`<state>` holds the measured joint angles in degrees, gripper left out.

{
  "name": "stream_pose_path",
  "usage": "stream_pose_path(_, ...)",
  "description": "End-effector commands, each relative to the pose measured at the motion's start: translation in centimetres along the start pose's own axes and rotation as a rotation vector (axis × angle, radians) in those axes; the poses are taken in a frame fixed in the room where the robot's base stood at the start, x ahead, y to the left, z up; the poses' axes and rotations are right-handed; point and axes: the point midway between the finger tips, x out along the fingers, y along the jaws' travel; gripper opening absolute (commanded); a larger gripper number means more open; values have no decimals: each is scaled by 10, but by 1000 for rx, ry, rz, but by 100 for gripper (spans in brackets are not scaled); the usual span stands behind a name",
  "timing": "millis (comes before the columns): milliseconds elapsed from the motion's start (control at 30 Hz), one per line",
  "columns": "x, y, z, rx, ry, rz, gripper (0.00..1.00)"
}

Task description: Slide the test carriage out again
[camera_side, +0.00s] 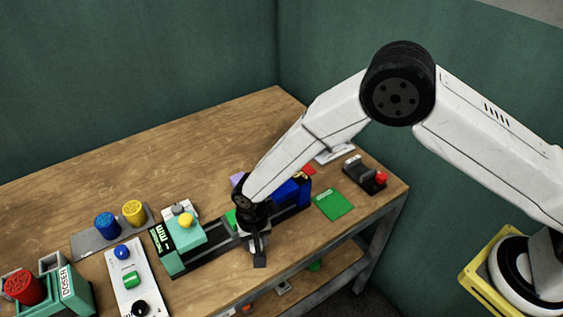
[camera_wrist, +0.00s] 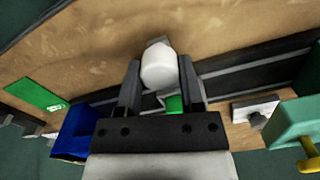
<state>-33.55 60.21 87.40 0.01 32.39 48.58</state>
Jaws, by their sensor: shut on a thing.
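In the wrist view my gripper (camera_wrist: 160,62) has its two fingers closed on a white rounded handle (camera_wrist: 158,70), which looks like the handle of the test carriage. A green piece (camera_wrist: 175,104) shows behind it, between the fingers; it also shows in the side view (camera_side: 231,218). The rest of the carriage is hidden by my gripper. The dark rail (camera_wrist: 240,65) runs past on both sides. In the side view my gripper (camera_side: 259,254) is at the rail's near side, between the teal press (camera_side: 178,244) and a blue block (camera_side: 291,193).
A control panel (camera_side: 124,285) with blue, green and black knobs stands left of the press. Blue (camera_side: 107,226) and yellow (camera_side: 133,212) cylinders stand on a grey plate. A green mat (camera_side: 333,204) and a device with a red knob (camera_side: 366,176) lie right. The table's back is clear.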

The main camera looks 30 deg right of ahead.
Motion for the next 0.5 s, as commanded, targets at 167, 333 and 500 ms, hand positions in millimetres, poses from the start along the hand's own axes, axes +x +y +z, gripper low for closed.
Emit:
stream_pose_path(167,0,0,0,0,1,-1,83)
stream_pose_path(333,0,0,0,0,1,0,84)
stream_pose_path(500,-1,0,0,0,0,0,84)
